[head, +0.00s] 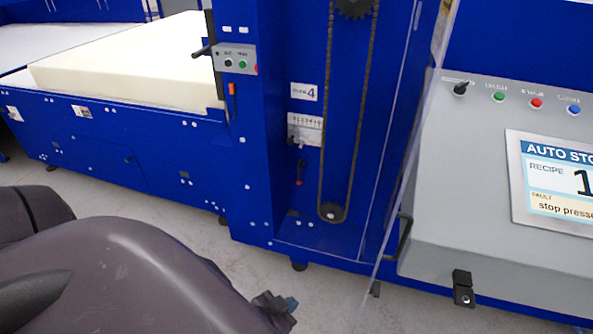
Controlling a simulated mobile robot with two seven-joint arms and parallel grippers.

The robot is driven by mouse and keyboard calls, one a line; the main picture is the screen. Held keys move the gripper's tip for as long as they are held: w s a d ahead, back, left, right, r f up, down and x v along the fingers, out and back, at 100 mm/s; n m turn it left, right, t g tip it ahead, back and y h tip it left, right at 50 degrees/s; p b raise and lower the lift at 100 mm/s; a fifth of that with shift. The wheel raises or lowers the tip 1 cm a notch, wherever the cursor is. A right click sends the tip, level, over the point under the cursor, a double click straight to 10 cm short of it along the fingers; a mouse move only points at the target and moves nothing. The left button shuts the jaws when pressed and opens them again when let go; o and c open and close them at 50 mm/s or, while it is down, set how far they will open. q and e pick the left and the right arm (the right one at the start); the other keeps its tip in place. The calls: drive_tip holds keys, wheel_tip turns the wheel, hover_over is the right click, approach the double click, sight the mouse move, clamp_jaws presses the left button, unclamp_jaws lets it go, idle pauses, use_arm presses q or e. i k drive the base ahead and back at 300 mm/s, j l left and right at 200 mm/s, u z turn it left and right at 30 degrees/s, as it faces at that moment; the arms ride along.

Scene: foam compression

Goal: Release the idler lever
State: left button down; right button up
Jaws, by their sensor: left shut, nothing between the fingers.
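A small black lever with a red end (299,173), which looks like the idler lever, hangs nearly upright on the blue machine column, left of the chain. The chain (373,80) runs in a long loop between an upper sprocket (356,6) and a lower sprocket (333,212). A scale plate (306,128) with a dark pointer or knob sits above the lever. My left gripper (283,308) is at the bottom centre, below and in front of the column, well apart from the lever. It is shut and empty. My right gripper is out of view.
A clear panel edge (416,130) stands right of the chain. A grey console (470,200) with buttons and a screen (555,180) reading "AUTO STO" is at right. A cream foam block (130,55) lies on the bed at left. A small switch box (236,60) juts from the column.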

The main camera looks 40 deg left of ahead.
sight(300, 164)
drive_tip(key=j, duration=0.65)
drive_tip(key=i+j, duration=0.1)
drive_tip(key=j, duration=0.55)
